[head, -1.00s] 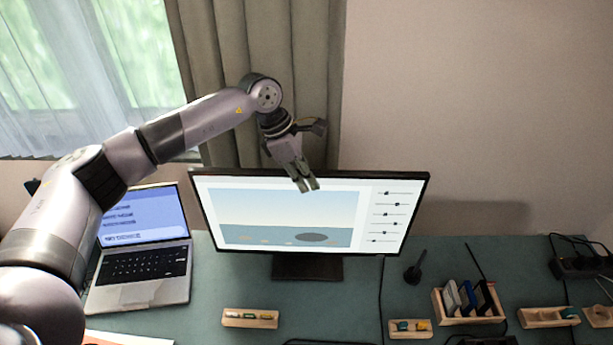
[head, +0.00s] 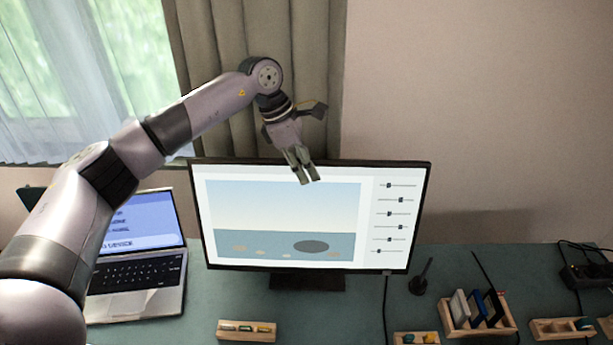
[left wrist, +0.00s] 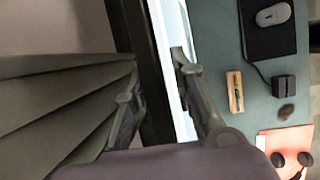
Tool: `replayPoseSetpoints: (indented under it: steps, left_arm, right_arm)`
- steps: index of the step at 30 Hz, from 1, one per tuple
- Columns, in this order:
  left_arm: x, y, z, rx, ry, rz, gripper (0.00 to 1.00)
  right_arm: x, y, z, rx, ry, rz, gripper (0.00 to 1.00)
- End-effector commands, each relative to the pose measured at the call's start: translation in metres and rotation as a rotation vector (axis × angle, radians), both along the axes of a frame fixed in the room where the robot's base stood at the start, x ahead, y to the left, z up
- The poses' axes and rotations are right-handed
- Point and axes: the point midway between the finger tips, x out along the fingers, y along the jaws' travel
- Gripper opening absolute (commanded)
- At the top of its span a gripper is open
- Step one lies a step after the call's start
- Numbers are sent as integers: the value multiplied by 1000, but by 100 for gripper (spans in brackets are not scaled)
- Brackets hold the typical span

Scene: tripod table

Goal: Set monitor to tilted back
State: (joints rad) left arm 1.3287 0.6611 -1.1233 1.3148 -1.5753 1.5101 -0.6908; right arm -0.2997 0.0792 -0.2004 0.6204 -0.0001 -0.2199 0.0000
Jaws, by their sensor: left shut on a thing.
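The monitor (head: 285,213) stands on the desk at the centre of the head view. Its lit screen shows a landscape picture and several sliders, and its face leans back somewhat. Its dark foot (head: 308,282) shows below the screen. My left gripper (head: 303,170) is at the middle of the monitor's top edge, shut on it. In the left wrist view the monitor's dark edge (left wrist: 150,75) runs between the two fingers of my left gripper (left wrist: 158,85). One finger is on the screen side, the other behind. My right gripper is in neither view.
An open laptop (head: 140,255) is left of the monitor, partly behind my arm. A wooden tray (head: 247,331) lies in front. A card holder (head: 478,318) and a dark upright stick (head: 421,280) stand to the right. A curtain (head: 225,100) hangs close behind.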

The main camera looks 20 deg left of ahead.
Motion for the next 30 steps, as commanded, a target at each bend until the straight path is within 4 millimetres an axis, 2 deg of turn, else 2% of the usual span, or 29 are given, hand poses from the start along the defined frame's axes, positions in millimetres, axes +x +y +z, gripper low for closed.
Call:
replayPoseSetpoints:
  steps: [1, 9, 10, 14, 30]
  left_arm:
    - [8, 4, 4, -1, -30, 11, 0]
    - [8, 4, 4, 0, -27, 11, 0]
    - [8, 4, 4, 0, -27, 11, 26]
    - [7, 4, 4, 1, -24, 11, 34]
    - [5, 2, 0, 4, -13, 7, 35]
  right_arm:
    - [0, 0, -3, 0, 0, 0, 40]
    - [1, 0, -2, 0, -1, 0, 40]
    - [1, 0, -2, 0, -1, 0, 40]
    - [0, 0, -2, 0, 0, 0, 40]
    - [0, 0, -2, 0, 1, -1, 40]
